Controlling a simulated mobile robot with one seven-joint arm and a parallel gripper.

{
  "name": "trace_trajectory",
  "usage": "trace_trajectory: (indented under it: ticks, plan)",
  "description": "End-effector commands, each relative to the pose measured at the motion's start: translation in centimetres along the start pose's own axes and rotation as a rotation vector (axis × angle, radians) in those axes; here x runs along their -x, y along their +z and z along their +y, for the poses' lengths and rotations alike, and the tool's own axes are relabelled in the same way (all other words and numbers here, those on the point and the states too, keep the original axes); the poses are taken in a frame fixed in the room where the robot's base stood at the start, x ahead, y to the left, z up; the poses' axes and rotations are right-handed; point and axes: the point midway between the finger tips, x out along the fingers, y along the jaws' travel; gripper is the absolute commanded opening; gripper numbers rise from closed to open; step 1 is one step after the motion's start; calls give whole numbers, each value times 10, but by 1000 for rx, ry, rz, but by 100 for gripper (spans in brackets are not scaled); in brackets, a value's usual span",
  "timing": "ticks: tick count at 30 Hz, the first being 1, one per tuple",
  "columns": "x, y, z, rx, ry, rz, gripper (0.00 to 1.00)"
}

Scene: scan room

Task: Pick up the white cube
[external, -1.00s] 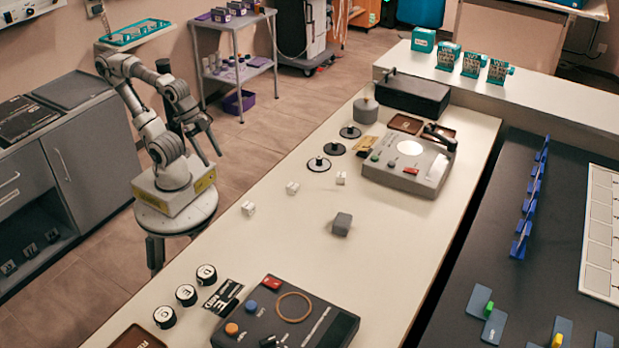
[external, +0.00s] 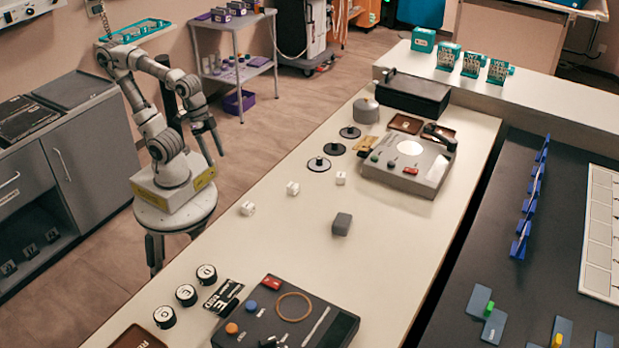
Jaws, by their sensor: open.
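Three small white cubes lie apart on the long cream table: one at the near left (external: 248,208), a middle one (external: 292,188), and one farther right (external: 340,178). They look alike, with dark marks hinted on some faces. My gripper (external: 214,158) is open and empty, with its fingers pointing down. It hangs in the air by my base, left of the table edge and well away from all three cubes.
A dark grey block (external: 341,224) sits right of the cubes. Black discs with knobs (external: 319,164) and a grey console (external: 405,162) stand behind them. A dark control panel (external: 286,318) and black round pieces (external: 186,295) lie in front.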

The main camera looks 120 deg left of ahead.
Motion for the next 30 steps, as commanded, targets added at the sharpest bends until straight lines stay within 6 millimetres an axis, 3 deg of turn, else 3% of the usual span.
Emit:
trace_trajectory:
  ticks: [5,17,30]
  plan:
    - [4,-33,10,224,31,-169,72]
    - [-13,-104,22,720,156,-545,72]
    - [-37,-187,1,1227,392,-988,72]
